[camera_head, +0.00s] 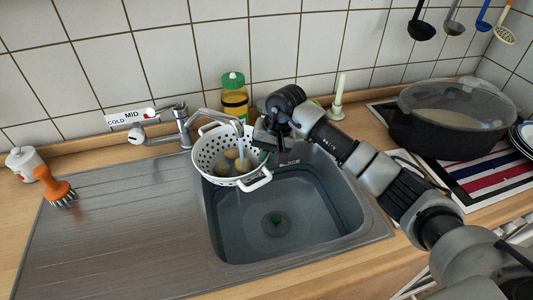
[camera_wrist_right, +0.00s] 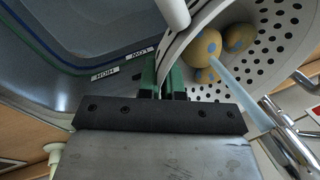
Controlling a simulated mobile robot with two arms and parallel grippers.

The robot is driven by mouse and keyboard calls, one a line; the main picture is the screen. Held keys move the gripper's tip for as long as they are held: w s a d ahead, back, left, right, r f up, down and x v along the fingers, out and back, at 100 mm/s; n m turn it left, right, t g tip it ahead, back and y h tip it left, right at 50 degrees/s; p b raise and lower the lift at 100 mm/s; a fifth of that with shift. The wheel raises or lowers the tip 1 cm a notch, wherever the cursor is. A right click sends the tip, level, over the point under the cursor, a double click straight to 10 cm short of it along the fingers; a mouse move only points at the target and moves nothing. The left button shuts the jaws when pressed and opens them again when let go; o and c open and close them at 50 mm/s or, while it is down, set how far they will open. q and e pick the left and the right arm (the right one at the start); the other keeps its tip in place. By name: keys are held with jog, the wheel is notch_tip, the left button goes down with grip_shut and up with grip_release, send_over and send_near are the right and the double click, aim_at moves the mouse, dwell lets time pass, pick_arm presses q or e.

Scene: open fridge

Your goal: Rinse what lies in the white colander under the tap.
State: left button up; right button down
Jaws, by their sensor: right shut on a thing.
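The white colander (camera_head: 215,148) hangs over the left back part of the sink basin, roughly level. Round yellow-brown things with bluish spots, like potatoes (camera_head: 231,154), lie in it; they also show in the right wrist view (camera_wrist_right: 203,48). My right gripper (camera_head: 265,148) is shut on the colander's rim at its right side; its green fingers (camera_wrist_right: 165,80) are at the wall in the wrist view. The tap (camera_head: 185,125) has its spout over the colander. A pale stream of water (camera_wrist_right: 228,82) runs from it into the colander. My left gripper is out of view.
The sink basin (camera_head: 240,235) has HIGH and LOW marks on its wall. An orange brush (camera_head: 54,187) and a white pot (camera_head: 24,163) stand left. A green-capped bottle (camera_head: 234,98) is behind; a black pot (camera_head: 450,125) stands right. The drainboard (camera_head: 120,235) is mostly clear.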

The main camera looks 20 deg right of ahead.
dwell(0.5)
jog(key=shift+s+d+p, duration=0.1)
jog(key=shift+s+d, duration=0.2)
jog(key=shift+s, duration=0.6)
jog(key=shift+s+d+p, duration=0.15)
jog(key=shift+s+d, duration=0.15)
jog(key=shift+s, duration=0.6)
jog(key=shift+s+d+p, duration=0.1)
jog(key=shift+s+d, duration=0.2)
jog(key=shift+s, duration=0.6)
jog(key=s+a, duration=0.3)
jog(key=s, duration=0.3)
jog(key=shift+s+b, duration=0.2)
jog(key=shift+b, duration=0.15)
dwell(0.3)
